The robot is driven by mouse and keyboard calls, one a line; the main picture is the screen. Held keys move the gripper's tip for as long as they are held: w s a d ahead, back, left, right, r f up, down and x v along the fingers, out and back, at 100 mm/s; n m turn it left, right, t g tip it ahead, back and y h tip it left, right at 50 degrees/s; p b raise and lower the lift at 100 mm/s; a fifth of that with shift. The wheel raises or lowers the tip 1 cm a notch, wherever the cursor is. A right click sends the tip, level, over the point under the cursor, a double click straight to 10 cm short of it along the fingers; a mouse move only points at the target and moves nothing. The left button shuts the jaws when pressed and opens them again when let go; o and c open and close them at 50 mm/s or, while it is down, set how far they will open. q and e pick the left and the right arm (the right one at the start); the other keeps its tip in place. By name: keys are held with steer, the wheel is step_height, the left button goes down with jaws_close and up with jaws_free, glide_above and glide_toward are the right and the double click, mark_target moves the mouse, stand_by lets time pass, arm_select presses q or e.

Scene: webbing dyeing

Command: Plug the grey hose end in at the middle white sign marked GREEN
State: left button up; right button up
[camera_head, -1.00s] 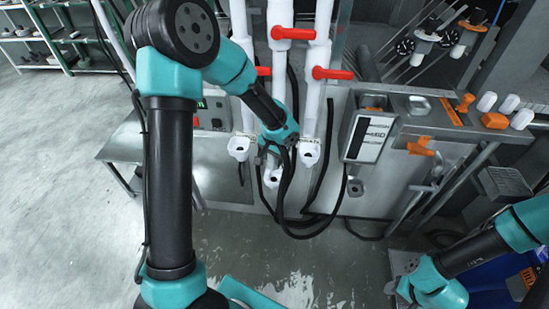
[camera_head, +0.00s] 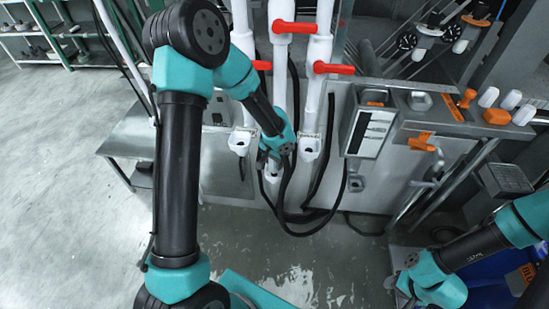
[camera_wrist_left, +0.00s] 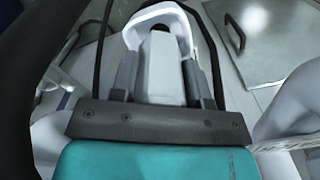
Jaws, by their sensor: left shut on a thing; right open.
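Three white vertical pipes end in white outlets: left (camera_head: 240,141), middle (camera_head: 271,174) and right (camera_head: 309,149). My left gripper (camera_head: 265,157) is right above the middle outlet and covers the sign there, so its lettering cannot be read. In the left wrist view, my left gripper (camera_wrist_left: 161,85) is shut on a pale grey block, the hose end (camera_wrist_left: 163,78). Its far end is at a white collar (camera_wrist_left: 165,14) with a dark opening; how far it is inserted cannot be told. My right gripper (camera_head: 397,283) is open and empty at the lower right.
A black hose (camera_head: 305,232) loops down from beside my left gripper and up toward the control box (camera_head: 369,132). Red valve handles (camera_head: 295,27) stick out from the pipes above. A metal table (camera_head: 128,140) stands at left. Floor in front is clear.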

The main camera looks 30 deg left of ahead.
arm_select(q)
steer(key=shift+f, duration=1.15)
steer(key=o, duration=1.1)
steer(key=shift+o, duration=0.2)
step_height(320, 180, up, 17)
steer(key=shift+r, duration=0.2)
